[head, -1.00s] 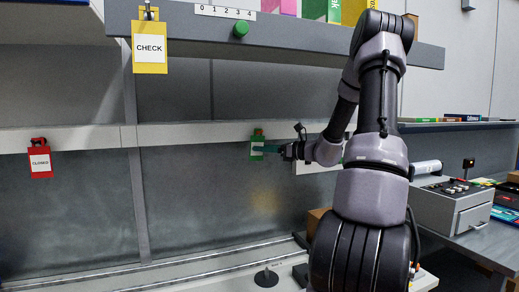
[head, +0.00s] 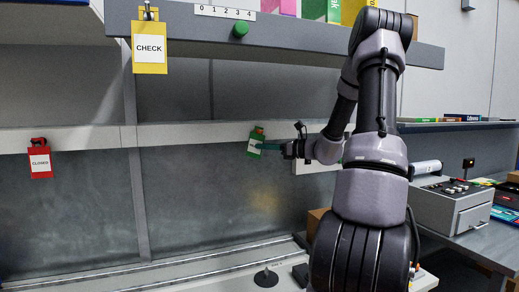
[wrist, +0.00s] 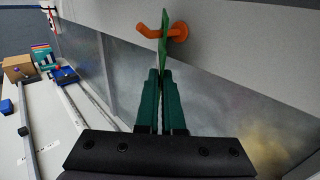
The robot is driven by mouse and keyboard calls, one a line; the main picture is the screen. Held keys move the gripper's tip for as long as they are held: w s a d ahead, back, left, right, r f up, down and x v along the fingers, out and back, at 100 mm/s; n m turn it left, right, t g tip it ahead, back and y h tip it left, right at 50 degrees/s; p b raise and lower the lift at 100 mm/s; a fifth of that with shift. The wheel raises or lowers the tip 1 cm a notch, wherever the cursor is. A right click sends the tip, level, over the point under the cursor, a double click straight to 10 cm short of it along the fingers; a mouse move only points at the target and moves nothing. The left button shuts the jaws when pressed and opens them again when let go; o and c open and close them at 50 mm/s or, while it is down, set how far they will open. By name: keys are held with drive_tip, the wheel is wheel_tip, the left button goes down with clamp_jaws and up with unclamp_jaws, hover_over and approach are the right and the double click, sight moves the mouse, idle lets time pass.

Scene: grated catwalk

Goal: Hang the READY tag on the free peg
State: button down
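The green tag (head: 255,143) with a white label is at the rail, tilted in the head view; its lettering is too small to read. My gripper (head: 277,148) comes from the right with its green fingers shut on the tag. In the wrist view the tag (wrist: 164,48) shows edge-on beyond my fingertips (wrist: 160,78). The orange peg (wrist: 180,31) shows on both sides of the tag's upper part, its curled tip left and its base right. The tag's hole is hidden, so I cannot tell for sure whether the peg passes through it.
A yellow CHECK tag (head: 149,48) hangs from the upper shelf edge. A red CLOSED tag (head: 40,162) hangs on the rail (head: 70,138) at left. A grey control box (head: 452,205) stands on the right bench. The rail between the red and green tags is clear.

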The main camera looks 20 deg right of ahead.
drive_tip(key=shift+s+a+r, duration=0.1)
drive_tip(key=shift+s, duration=0.25)
drive_tip(key=shift+s, duration=0.45)
idle(0.4)
drive_tip(key=shift+s, duration=0.2)
drive_tip(key=shift+s+r, duration=0.45)
drive_tip(key=shift+s, duration=0.3)
drive_tip(key=shift+s, duration=0.1)
drive_tip(key=shift+s, duration=2.2)
